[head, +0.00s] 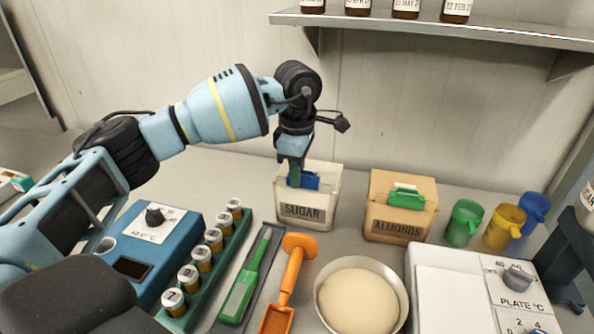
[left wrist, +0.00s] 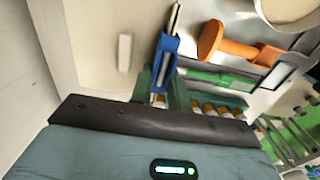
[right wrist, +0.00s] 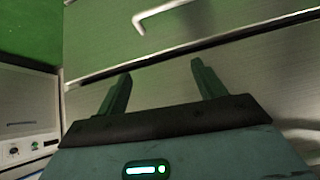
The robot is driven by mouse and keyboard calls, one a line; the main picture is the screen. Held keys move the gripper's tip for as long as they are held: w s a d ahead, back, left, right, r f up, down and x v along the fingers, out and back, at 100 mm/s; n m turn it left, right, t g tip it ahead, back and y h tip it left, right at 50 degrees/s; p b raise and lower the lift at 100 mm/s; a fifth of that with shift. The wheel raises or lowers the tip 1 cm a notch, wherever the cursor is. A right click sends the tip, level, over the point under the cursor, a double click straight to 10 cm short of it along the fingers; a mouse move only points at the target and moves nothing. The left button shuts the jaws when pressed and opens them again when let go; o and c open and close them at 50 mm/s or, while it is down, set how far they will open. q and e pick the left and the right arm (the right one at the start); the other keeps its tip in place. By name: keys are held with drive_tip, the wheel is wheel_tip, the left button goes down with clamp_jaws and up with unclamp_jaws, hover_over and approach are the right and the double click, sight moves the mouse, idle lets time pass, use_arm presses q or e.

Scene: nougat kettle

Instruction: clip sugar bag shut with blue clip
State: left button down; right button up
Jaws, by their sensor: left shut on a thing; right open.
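The cream sugar bag (head: 322,204), labelled SUGAR, stands upright at the back of the counter in the head view. My left gripper (head: 295,178) points down at its top and is shut on the blue clip (head: 311,181). In the left wrist view the blue clip (left wrist: 166,58) sits between the left fingers (left wrist: 162,88), next to a pale surface that looks like the bag. I cannot tell whether the clip grips the bag's top. My right gripper (right wrist: 160,82) is open and empty in the right wrist view, facing metal fronts; it is outside the head view.
An almonds bag (head: 385,217) with a green clip (head: 406,198) stands to the right. Orange scoop (head: 291,270), green-handled tool (head: 243,285), jar rack (head: 228,251) and bowl (head: 358,300) lie in front. Coloured mugs (head: 463,224) stand further right. A shelf (head: 430,28) hangs above.

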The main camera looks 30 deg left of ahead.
use_arm(q)
drive_tip(key=shift+f, duration=0.15)
idle(0.7)
drive_tip(key=c, duration=1.3)
unclamp_jaws()
drive_tip(key=shift+o, duration=0.6)
drive_tip(key=o, duration=0.5)
drive_tip(key=shift+s, duration=0.1)
